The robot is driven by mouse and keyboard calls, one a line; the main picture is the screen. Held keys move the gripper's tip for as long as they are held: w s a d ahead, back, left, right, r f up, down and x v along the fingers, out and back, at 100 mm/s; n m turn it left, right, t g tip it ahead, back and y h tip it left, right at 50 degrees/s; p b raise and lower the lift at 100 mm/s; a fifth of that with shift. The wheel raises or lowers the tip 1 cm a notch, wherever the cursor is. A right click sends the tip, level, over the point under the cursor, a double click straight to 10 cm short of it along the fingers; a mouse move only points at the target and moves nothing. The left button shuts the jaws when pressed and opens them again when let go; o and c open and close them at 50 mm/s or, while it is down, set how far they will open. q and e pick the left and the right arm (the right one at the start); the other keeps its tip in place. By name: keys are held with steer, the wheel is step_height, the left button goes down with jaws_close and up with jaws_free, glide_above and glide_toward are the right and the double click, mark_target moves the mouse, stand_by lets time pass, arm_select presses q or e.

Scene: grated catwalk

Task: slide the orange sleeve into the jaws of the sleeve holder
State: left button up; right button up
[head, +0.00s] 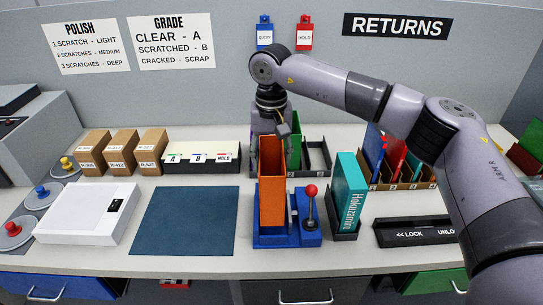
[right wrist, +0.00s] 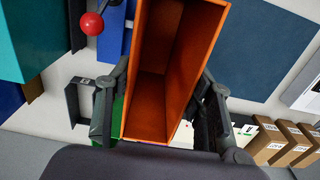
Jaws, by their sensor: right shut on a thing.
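The orange sleeve (head: 272,190) is a tall, hollow box with an open end. It stands roughly upright at the blue sleeve holder (head: 305,240), which has a lever with a red knob (head: 311,191). The sleeve's lower part overlaps the holder; I cannot tell whether it sits between the jaws or just above them. My right gripper (head: 271,135) is at the sleeve's far upper side. In the right wrist view the fingers (right wrist: 162,105) lie on both sides of the orange sleeve (right wrist: 150,100), shut on it. My left gripper is out of view.
A teal book (head: 348,190) stands in a dark stand right of the holder. A dark blue mat (head: 185,220) lies to the left and is bare. A lock slider panel (head: 412,232) is at the front right. A black tray (head: 316,158) and a slotted file rack (head: 400,183) stand behind.

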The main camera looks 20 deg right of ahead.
steer(key=shift+f+b, duration=1.95)
steer(key=shift+f, duration=1.25)
steer(key=o, duration=1.1)
steer(key=shift+o, duration=0.2)
steer(key=o, duration=0.3)
steer(key=shift+o, duration=0.2)
steer(key=shift+r, duration=0.1)
step_height(320, 180, up, 8)
steer(key=p, duration=0.5)
